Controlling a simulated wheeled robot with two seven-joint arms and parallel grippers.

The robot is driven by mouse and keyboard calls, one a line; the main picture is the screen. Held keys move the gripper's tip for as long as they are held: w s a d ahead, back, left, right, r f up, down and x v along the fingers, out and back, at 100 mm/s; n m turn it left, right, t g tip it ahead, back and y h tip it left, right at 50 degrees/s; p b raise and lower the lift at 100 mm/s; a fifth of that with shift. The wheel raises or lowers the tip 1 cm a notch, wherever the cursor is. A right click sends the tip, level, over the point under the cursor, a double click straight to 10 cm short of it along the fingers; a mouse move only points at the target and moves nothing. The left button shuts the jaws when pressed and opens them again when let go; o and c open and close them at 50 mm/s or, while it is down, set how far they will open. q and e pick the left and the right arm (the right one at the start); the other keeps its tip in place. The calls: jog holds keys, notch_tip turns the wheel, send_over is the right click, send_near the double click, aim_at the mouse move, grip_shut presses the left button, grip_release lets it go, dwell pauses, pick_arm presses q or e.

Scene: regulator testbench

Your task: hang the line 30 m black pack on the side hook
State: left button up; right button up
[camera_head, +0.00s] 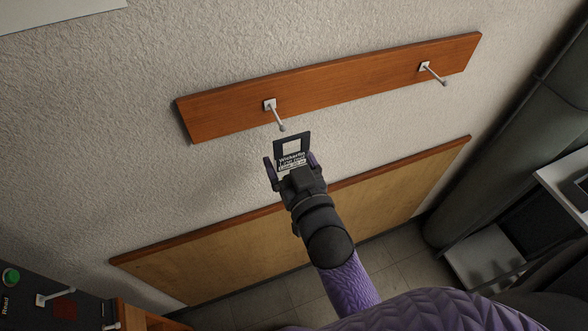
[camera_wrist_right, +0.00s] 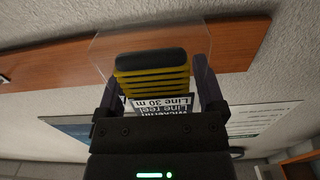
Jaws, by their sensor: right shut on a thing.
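My right gripper (camera_head: 289,158) is shut on the line 30 m pack (camera_head: 292,145), holding it in front of the wall just below the left hook (camera_head: 275,114). The pack has a dark upper frame around a light opening and a printed label. In the right wrist view the pack (camera_wrist_right: 152,62) is clear-sided, with a black top and yellow-and-black bands; its label reads "Line 30 m". The pack appears apart from the hook. A second hook (camera_head: 432,73) is farther right on the same board. I cannot tell which is the side hook. My left gripper is not in view.
The wooden hook board (camera_head: 345,92) is fixed to the rough wall. A lower wooden panel (camera_head: 230,260) stands beneath. A dark unit with pegs (camera_head: 55,297) is at lower left, and a grey shelf unit (camera_head: 490,255) at right. The wall between the hooks is free.

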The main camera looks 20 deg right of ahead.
jog(key=w+f+b, duration=0.1)
jog(key=w+b, duration=0.1)
jog(key=w, duration=0.4)
jog(key=shift+w+a+b, duration=0.15)
jog(key=shift+b, duration=0.2)
dwell(0.5)
